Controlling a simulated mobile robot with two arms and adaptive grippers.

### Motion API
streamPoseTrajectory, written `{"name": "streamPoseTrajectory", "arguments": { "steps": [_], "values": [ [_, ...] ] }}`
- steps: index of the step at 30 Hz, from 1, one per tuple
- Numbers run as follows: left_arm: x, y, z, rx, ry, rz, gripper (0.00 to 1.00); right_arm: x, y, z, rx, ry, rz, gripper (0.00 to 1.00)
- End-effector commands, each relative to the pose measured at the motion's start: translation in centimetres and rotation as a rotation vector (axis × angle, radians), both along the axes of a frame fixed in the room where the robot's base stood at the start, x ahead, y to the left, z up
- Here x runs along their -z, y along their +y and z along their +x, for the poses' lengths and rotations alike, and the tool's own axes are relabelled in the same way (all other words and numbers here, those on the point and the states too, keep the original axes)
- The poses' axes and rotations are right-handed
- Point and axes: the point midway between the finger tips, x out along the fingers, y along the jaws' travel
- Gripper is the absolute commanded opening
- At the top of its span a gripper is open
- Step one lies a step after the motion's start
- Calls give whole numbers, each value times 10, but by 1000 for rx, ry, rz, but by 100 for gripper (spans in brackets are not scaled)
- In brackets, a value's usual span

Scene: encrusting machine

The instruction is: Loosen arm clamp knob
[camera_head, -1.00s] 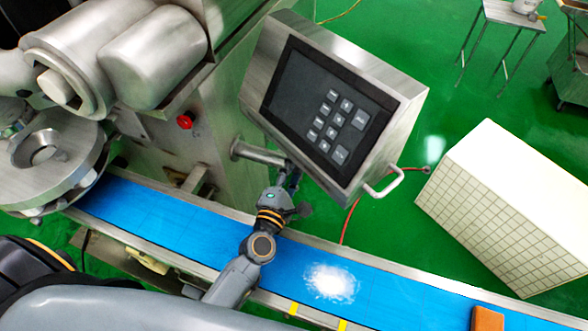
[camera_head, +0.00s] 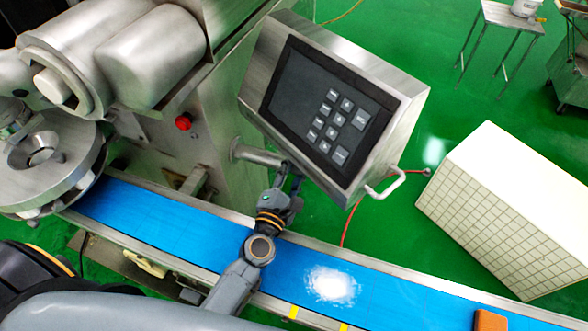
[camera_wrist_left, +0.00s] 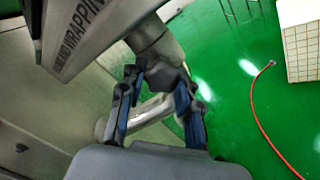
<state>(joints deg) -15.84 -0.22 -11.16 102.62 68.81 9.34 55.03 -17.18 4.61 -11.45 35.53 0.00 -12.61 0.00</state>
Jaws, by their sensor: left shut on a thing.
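The arm clamp knob (camera_wrist_left: 165,80) shows as a dark piece between my fingers in the left wrist view. In the head view it is mostly hidden by my gripper, under the control panel. My left gripper (camera_head: 287,176) reaches up to the panel's support arm (camera_head: 258,153). In the left wrist view its two fingers (camera_wrist_left: 156,88) are on either side of the knob, shut on it. The metal support arm also shows behind the fingers (camera_wrist_left: 148,116). My right gripper is not in view.
The control panel (camera_head: 318,105) hangs close above my gripper. A blue conveyor (camera_head: 190,228) with white powder (camera_head: 330,285) runs beneath my arm. The steel machine (camera_head: 215,125) with a red button (camera_head: 183,122) stands to the left. A white box (camera_head: 505,200) stands on the right.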

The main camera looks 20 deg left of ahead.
Motion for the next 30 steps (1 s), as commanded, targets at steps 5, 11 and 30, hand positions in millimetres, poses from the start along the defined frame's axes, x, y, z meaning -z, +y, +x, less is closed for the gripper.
{"name": "streamPoseTrajectory", "arguments": {
  "steps": [5,11,30],
  "values": [
    [0,0,0,-1,1,-2,53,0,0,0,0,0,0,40],
    [0,0,0,-1,1,-1,57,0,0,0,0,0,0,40],
    [1,3,-88,2,3,2,57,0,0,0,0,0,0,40]
  ]
}}
